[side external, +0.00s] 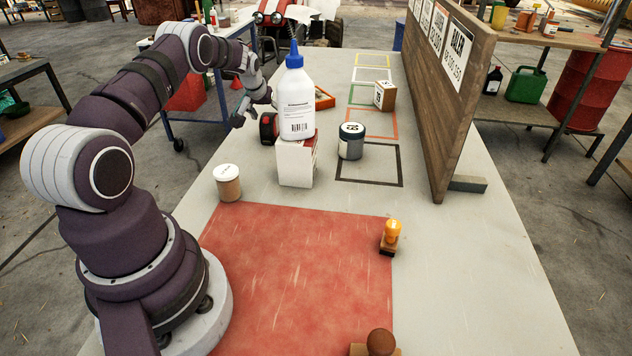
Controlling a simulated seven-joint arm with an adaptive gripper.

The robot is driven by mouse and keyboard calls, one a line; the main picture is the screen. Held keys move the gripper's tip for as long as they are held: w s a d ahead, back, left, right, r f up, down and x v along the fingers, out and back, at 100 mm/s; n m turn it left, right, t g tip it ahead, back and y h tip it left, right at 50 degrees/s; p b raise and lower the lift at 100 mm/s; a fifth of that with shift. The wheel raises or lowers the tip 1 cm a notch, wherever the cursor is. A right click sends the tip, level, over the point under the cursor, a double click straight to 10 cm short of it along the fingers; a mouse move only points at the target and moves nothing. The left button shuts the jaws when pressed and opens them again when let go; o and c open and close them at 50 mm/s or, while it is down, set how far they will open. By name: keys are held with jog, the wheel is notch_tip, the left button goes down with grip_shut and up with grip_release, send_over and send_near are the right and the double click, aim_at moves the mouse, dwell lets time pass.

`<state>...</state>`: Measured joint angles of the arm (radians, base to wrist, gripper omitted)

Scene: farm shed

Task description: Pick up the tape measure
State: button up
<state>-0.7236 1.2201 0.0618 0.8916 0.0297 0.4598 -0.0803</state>
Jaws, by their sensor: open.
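A red and black rounded object (268,128), which looks like the tape measure, sits on the table just left of a white bottle and a small box. Its right part is hidden behind them. My gripper (242,114) is open and empty, to the left of the tape measure and slightly higher in the picture. A gap shows between them in this view; the exact depth between them I cannot tell.
The white bottle (296,105) stands on the white box (297,165), close to the tape measure. A grey jar (351,147), a cardboard box (385,97) and a tan jar (228,188) stand nearby. A wooden board (440,110) edges the right. The red mat (300,270) is mostly clear.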

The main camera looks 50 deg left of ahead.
jog(key=shift+c, duration=0.2)
grip_shut()
jog(key=shift+r, duration=0.15)
